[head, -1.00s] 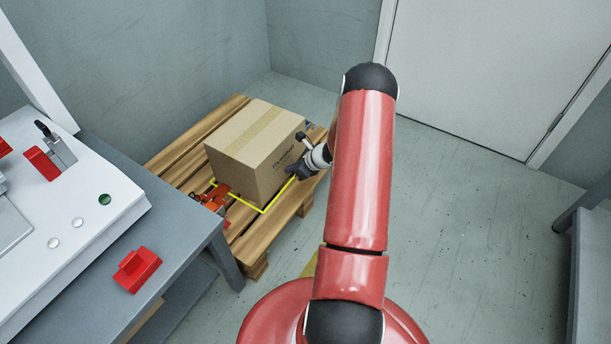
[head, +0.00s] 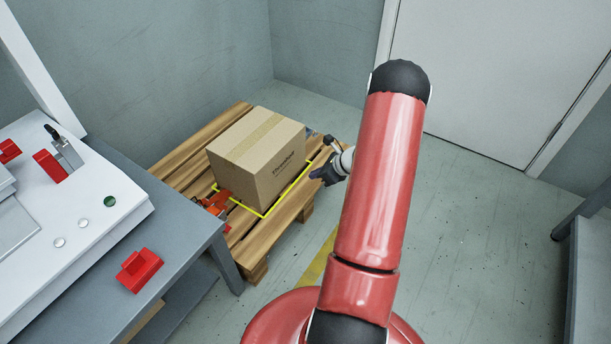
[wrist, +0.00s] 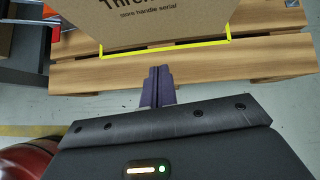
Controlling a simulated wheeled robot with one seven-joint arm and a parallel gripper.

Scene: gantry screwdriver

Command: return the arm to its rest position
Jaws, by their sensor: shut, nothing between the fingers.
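My gripper (head: 318,174) is at the right side of the cardboard box, apart from it, over the pallet's near right edge. In the wrist view its two dark fingers (wrist: 157,86) are together with nothing between them. My red arm rises in front of the head camera and hides part of the floor and wall behind it.
The cardboard box (head: 252,166) stands on a wooden pallet (head: 180,165) inside a yellow outline (head: 290,195). A grey bench (head: 185,220) with a red block (head: 139,270) stands at left. Floor (head: 470,230) at right is clear.

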